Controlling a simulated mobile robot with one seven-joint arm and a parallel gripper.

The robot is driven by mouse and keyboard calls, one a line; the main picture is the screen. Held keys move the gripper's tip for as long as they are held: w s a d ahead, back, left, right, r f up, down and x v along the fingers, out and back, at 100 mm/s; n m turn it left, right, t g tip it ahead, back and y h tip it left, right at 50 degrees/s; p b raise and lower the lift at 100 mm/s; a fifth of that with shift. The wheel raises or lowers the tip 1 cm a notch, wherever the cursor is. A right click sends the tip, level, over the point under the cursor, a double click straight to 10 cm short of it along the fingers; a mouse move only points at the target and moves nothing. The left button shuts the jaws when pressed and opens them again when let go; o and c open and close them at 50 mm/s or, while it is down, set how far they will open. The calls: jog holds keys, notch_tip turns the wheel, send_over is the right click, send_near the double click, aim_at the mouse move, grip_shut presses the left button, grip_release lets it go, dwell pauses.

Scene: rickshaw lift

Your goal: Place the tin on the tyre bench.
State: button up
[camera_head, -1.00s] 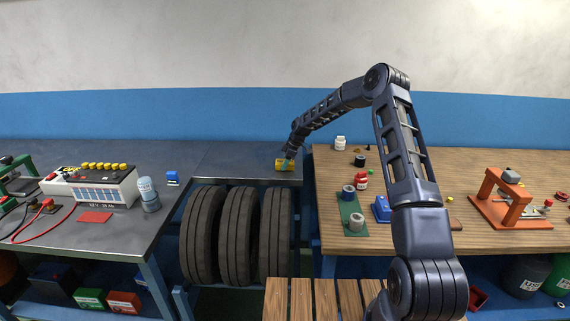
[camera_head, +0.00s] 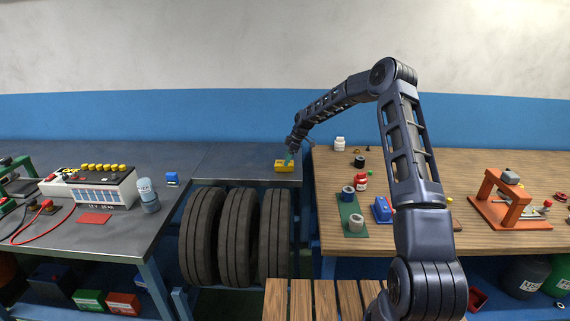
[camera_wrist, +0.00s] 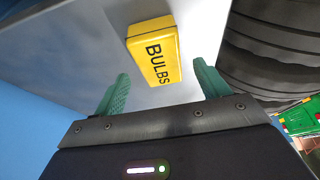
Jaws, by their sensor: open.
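The tin is a yellow box (camera_wrist: 154,52) labelled "BULBS" in the wrist view. It rests on the grey top of the tyre bench (camera_head: 232,160), near its right end; the tin also shows in the head view (camera_head: 284,167). My gripper (camera_wrist: 160,88) is open, with its green fingers spread apart. The tin lies just beyond the fingertips, with clear space around it, and nothing is held. In the head view my gripper (camera_head: 289,157) is just above and behind the tin, and its fingers are small there.
Several tyres (camera_head: 238,235) stand under the bench. A wooden workbench (camera_head: 440,160) with a white bottle (camera_head: 340,143) and an orange press (camera_head: 508,200) is on the right. The bench top left of the tin is clear.

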jog(key=s+d+r+m+h, duration=0.1)
jog(key=s+d+r, duration=0.3)
jog(key=r, duration=0.3)
jog(key=s+d+r+m+t+h, duration=0.1)
jog(key=s+d+r+m, duration=0.2)
jog(key=r, duration=0.4)
jog(key=s+d+r, duration=0.4)
jog(key=s+r, duration=0.1)
jog(key=r, duration=0.2)
jog(key=s+d+r+m+t+h, duration=0.1)
jog(key=s+d+r+m, duration=0.1)
jog(key=s+d+r, duration=0.4)
jog(key=s+d+r+m+t+h, duration=0.1)
jog(key=s+d+r+m, duration=0.2)
jog(key=s, duration=0.6)
jog(key=s+d+m, duration=0.4)
jog(key=s+d, duration=0.1)
jog(key=s, duration=0.9)
jog(key=s+d+m+t, duration=0.1)
jog(key=s+d+m, duration=0.4)
jog(key=s, duration=0.9)
jog(key=shift+s+d+t, duration=0.3)
jog(key=shift+d, duration=0.4)
